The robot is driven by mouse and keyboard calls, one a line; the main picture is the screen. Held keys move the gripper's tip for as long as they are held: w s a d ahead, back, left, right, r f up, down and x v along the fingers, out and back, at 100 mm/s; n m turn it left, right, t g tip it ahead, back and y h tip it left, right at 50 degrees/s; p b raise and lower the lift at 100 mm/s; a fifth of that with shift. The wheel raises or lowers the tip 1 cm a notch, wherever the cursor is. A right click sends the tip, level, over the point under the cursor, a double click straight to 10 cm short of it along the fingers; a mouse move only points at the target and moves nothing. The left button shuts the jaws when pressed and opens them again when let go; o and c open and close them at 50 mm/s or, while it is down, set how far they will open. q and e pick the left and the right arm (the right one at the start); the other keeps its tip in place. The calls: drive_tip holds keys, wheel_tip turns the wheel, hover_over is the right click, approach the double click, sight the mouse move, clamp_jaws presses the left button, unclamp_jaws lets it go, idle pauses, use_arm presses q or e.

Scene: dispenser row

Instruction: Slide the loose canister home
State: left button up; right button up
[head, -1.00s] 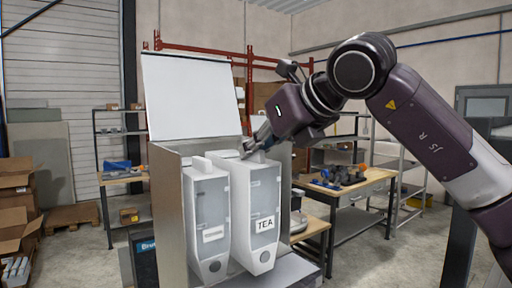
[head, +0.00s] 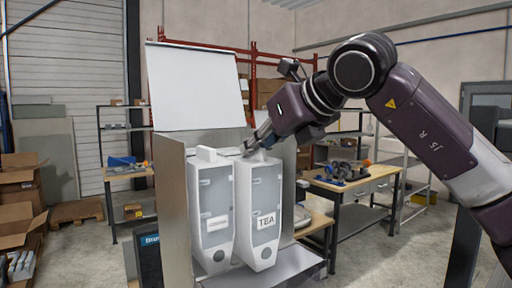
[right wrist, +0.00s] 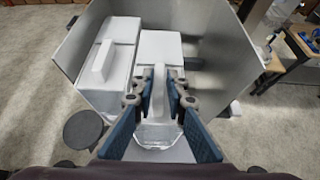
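The TEA canister (head: 258,215) is white with a grey window. It stands upright on the right side of the open dispenser housing (head: 173,210). A similar canister (head: 211,210) stands beside it on the left. In the right wrist view the TEA canister (right wrist: 158,48) sits a little farther out to the front than the left canister (right wrist: 122,32). My right gripper (head: 257,146) reaches down to the TEA canister's top handle. In the right wrist view its fingers (right wrist: 160,78) appear closed on both sides of that handle, partly hiding it. My left gripper is not in view.
The housing's white lid (head: 195,86) stands raised behind the canisters. A grey tray (head: 285,265) lies below them at the front. A workbench (head: 350,190) with tools stands to the right, and cardboard boxes (head: 20,190) at the far left.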

drive_tip(key=o, duration=0.4)
drive_tip(key=shift+c, duration=0.2)
drive_tip(key=v, duration=1.2)
